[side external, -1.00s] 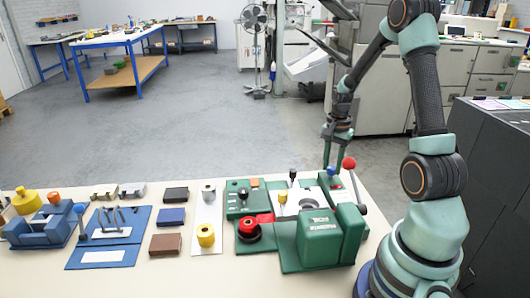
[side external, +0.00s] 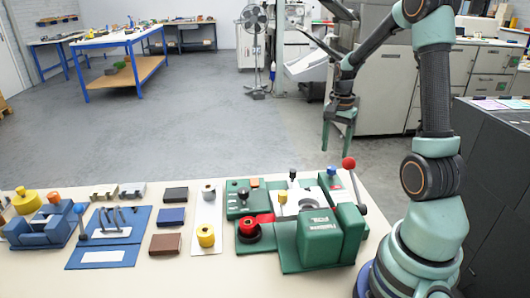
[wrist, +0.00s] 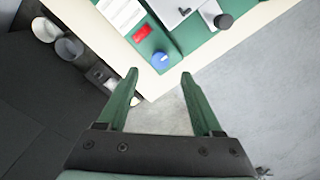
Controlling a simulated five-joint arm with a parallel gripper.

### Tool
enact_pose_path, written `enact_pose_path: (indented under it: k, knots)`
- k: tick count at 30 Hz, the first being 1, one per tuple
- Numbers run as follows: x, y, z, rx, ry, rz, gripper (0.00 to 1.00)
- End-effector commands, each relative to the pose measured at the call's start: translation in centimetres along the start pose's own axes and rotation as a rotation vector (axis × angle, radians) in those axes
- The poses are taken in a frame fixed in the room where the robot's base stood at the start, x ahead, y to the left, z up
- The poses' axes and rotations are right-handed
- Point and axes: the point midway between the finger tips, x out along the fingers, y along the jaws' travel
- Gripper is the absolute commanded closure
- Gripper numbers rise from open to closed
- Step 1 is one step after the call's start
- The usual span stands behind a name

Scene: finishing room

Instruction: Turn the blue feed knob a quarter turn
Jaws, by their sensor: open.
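The blue feed knob (side external: 331,171) sits at the back right of the green machine (side external: 320,245) on the table. It also shows in the wrist view (wrist: 161,60) as a round blue cap on the green plate, near the table's edge. My gripper (side external: 338,150) is open and empty, above the table's back edge near the knob. In the wrist view my open fingers (wrist: 160,75) point toward the knob, which appears just beyond the gap between their tips. The fingers do not appear to touch it; the exact height gap cannot be told.
A lever with a red ball (side external: 348,163) stands just right of the knob. A black knob (side external: 293,174) stands to its left.

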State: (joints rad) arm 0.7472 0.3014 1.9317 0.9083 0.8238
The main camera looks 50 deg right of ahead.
Motion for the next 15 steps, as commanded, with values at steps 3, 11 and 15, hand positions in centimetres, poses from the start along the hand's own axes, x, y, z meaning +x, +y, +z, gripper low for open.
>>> enact_pose_path:
  k: [3,11,15]
  knots:
    - [-2.5,-0.1,-0.1,0.0,0.004,-0.005,0.33]
    - [-5.6,0.0,0.0,0.0,0.001,-0.002,0.33]
    - [-6.0,0.0,0.0,0.0,0.001,-0.001,0.33]
